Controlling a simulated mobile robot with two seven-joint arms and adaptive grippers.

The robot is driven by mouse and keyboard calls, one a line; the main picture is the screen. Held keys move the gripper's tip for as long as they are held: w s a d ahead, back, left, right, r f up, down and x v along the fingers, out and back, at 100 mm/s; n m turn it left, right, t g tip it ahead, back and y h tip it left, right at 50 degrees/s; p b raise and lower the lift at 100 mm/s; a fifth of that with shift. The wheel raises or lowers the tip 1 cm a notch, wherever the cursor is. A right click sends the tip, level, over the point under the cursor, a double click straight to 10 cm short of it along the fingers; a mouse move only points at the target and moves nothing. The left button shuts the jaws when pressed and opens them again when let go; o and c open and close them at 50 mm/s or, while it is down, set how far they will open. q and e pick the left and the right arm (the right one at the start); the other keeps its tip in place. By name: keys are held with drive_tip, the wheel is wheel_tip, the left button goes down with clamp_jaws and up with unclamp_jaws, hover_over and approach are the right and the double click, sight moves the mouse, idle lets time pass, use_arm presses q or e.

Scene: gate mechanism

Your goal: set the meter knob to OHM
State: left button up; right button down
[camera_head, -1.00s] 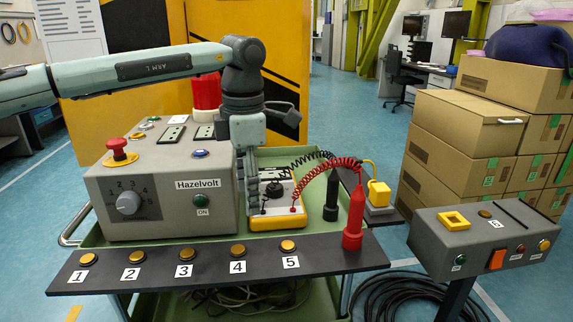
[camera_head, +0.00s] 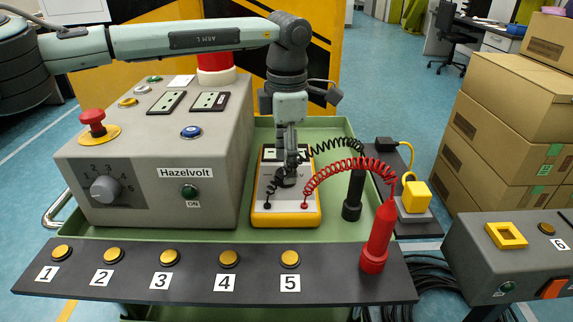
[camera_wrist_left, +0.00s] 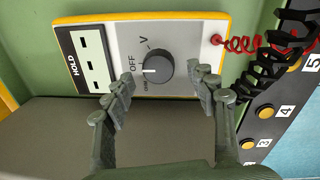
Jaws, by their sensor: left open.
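The yellow-edged meter (camera_head: 285,217) lies in the green tray, right of the Hazelvolt box. In the left wrist view the meter (camera_wrist_left: 205,85) shows a dark round knob (camera_wrist_left: 154,67) with a white mark pointing toward the OFF label. A V label is beside the knob; other lettering is partly hidden or too small to read. My left gripper (camera_head: 288,172) is over the meter in the head view and hides the knob there. In the wrist view my left gripper (camera_wrist_left: 163,85) is open, its fingertips on either side of the knob, with nothing held. My right gripper is not in view.
The grey Hazelvolt box (camera_head: 160,150) stands close to the left of the meter. A red probe (camera_head: 379,238) and a black probe (camera_head: 354,190) stand at the right, with coiled leads running to the meter. A black panel with numbered buttons (camera_head: 215,275) is in front.

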use_arm(q)
drive_tip(key=shift+w+f, duration=0.15)
drive_tip(key=shift+f, duration=1.05)
drive_tip(key=c, duration=1.2)
